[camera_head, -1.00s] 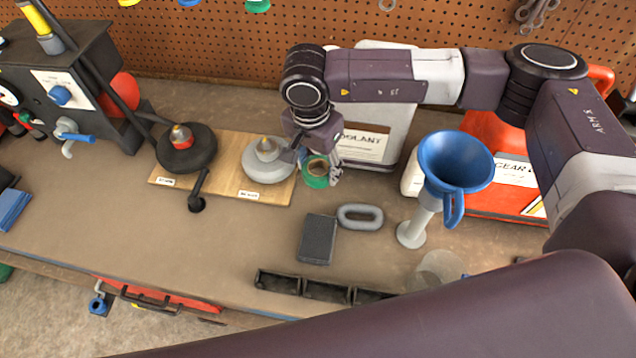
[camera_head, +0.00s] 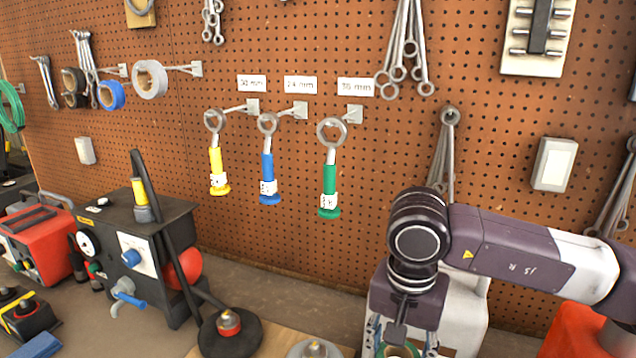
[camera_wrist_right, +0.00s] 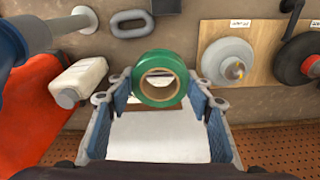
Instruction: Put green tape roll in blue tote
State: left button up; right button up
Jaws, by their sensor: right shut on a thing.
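The green tape roll (camera_wrist_right: 160,80) has a tan core and sits between the two blue-padded fingers of my right gripper (camera_wrist_right: 160,92) in the right wrist view. The gripper is shut on it. In the head view, only the top of the roll (camera_head: 398,352) shows at the bottom edge, beneath my right gripper (camera_head: 400,345). I cannot tell whether the roll is clear of the bench. No blue tote shows in either current view. My left gripper is not in view.
Rolls and tools hang on the pegboard (camera_head: 300,235). A grey oblong ring (camera_wrist_right: 129,23) lies nearby.

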jog(key=s+d+f+n, duration=0.1)
jog(key=s+d+n, duration=0.4)
jog(key=s, duration=0.1)
jog(key=shift+d+n+y, duration=0.25)
jog(key=shift+n+y, duration=0.05)
jog(key=shift+n, duration=0.1)
jog(key=shift+w+d, duration=0.1)
dwell(0.5)
